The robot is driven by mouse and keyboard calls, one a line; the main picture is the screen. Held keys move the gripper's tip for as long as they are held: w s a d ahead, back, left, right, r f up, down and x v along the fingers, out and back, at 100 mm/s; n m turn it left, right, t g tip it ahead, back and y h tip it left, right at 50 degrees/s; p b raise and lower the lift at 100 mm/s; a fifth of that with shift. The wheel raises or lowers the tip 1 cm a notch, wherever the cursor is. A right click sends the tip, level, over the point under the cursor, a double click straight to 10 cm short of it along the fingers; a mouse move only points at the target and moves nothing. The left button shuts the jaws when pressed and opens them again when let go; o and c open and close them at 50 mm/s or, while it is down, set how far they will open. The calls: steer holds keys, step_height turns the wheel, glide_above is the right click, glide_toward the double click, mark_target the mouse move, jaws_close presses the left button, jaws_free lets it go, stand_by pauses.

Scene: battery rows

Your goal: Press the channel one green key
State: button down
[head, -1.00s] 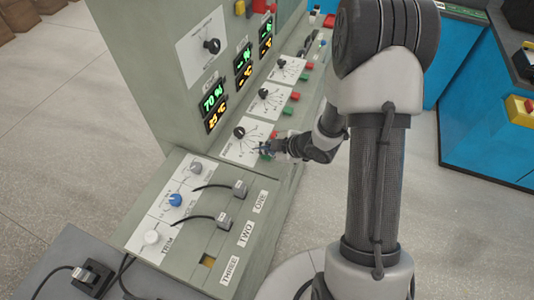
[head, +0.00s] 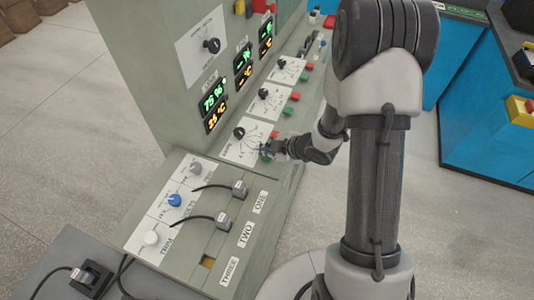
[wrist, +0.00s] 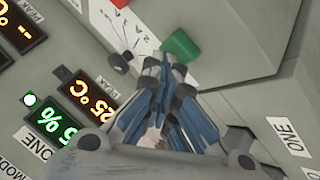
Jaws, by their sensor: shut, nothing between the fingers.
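The channel one panel is the nearest section of the console in the head view. Its green key (head: 266,157) is partly covered by my gripper (head: 266,149). In the wrist view the green key (wrist: 180,46) stands large and clear just beyond my fingertips (wrist: 165,65). My gripper is shut and empty. I cannot tell whether the fingertips touch the key.
The channel one red key (head: 275,134) and dial (head: 239,132) lie close by my gripper. More keys and dials run along the console behind. A lower box with knobs and cable plugs (head: 240,187) stands in front.

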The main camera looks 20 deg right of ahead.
mark_target(266, 157)
steer(key=shift+r+p, duration=0.6)
steer(key=shift+r, duration=0.2)
step_height(266, 157, up, 5)
steer(key=p, duration=0.4)
stand_by(0.6)
steer(key=s+d+r+m+h, duration=0.3)
steer(key=d+r+m+h, duration=0.1)
steer(key=r, duration=0.5)
steer(key=s+d+r+m+h, duration=0.2)
steer(key=d+r+m+h, duration=0.15)
steer(key=r, duration=0.55)
steer(key=s+a+r+m+g, duration=0.1)
steer(key=s+a+r+m, duration=0.1)
steer(key=s, duration=0.5)
steer(key=s+a+r+m+g+y, duration=0.1)
steer(key=s+a+r+m, duration=0.1)
steer(key=s, duration=0.5)
steer(key=s+a+r+m+y, duration=0.1)
steer(key=s+m, duration=0.3)
steer(key=s, duration=0.4)
steer(key=shift+a+r+m+g+b, duration=0.4)
steer(key=shift+a+r, duration=0.35)
steer(key=shift+a, duration=0.15)
